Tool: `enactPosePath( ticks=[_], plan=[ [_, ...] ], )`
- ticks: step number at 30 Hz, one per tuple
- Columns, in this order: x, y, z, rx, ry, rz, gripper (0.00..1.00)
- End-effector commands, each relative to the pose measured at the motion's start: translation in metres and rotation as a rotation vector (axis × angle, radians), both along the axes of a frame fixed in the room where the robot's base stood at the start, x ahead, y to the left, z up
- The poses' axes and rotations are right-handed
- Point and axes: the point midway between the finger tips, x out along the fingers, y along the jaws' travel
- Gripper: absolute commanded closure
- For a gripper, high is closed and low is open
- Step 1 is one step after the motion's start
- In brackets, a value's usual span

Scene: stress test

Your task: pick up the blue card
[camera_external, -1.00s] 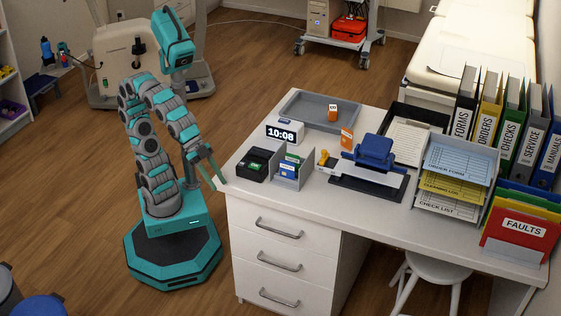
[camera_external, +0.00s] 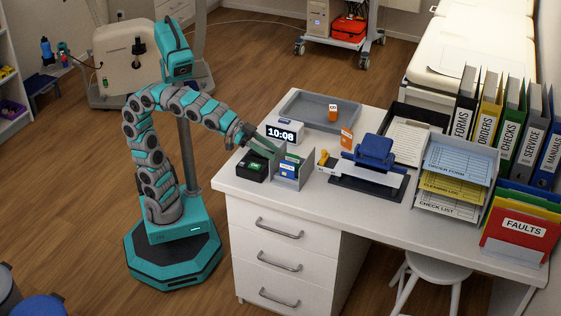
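The blue card (camera_external: 287,171) stands upright in a grey holder (camera_external: 306,170) on the white desk, with a green card (camera_external: 292,157) just behind it. My gripper (camera_external: 277,155) reaches over the desk from the left. Its fingertips are just above and left of the cards, apart from the blue card as far as I can see. The fingers look spread, with nothing held between them. The gap between fingertips and holder is small and hard to judge from this angle.
A black device with a green display (camera_external: 251,170) stands left of the holder. A clock (camera_external: 283,132) stands behind it. The desk's front strip (camera_external: 330,207) is clear.

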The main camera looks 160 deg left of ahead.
Motion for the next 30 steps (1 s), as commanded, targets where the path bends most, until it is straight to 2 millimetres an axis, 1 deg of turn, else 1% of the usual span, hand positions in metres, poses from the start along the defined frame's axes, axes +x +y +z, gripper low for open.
enactPosePath(
  ticks=[1,8,15,18,25,26,30],
  plan=[
    [0.003,0.003,-0.003,-0.001,0.001,0.000,0.62],
    [0.012,0.012,-0.008,0.000,0.000,0.000,0.62],
    [0.033,0.031,-0.021,-0.001,0.001,0.000,0.62],
    [0.039,0.037,-0.025,-0.001,0.001,0.000,0.62],
    [0.040,0.038,-0.025,0.000,0.000,0.000,0.62],
    [0.040,0.038,-0.025,0.000,0.000,0.000,0.64],
    [0.040,0.038,-0.025,0.000,0.000,0.000,0.80]
  ],
)
